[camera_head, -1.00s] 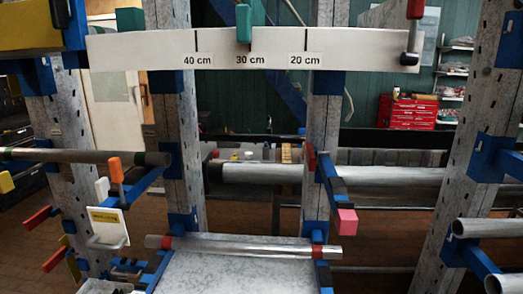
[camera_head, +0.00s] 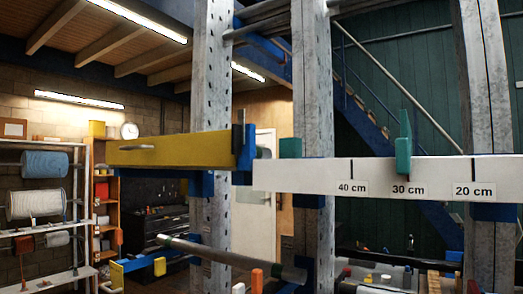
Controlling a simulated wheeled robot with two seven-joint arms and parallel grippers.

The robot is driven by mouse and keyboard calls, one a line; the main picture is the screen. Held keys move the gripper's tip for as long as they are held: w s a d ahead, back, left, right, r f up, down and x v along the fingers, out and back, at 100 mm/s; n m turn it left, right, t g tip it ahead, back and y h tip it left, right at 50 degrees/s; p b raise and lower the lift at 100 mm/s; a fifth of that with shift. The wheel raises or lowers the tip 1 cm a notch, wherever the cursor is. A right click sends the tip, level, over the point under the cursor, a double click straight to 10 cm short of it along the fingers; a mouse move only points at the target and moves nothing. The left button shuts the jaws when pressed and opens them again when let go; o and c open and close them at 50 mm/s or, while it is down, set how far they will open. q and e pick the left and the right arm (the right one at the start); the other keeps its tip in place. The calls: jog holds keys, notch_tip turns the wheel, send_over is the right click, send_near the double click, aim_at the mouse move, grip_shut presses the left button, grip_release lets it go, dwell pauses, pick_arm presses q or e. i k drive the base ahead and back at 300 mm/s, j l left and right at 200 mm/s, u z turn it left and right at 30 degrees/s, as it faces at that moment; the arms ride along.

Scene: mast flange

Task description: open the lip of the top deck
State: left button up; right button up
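A long white board (camera_head: 300,176) with 40, 30 and 20 cm labels runs across the metal posts at the right, with a green upright marker (camera_head: 403,150) on it. A yellow box-like beam (camera_head: 185,150) lies level to its left, with a small grey piece (camera_head: 137,147) on its front and a blue upright piece (camera_head: 244,145) at its right end. Which of these is the lip of the top deck, I cannot tell. Neither of my grippers shows in this view.
Perforated posts (camera_head: 210,90) and (camera_head: 312,100) stand behind the beams. A grey bar (camera_head: 215,251) with an orange-tipped lever (camera_head: 257,279) runs below. Shelves with rolls (camera_head: 45,165) stand at the far left. A blue staircase (camera_head: 375,120) is behind.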

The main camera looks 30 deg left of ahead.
aim_at(211, 149)
jog(key=u, duration=1.55)
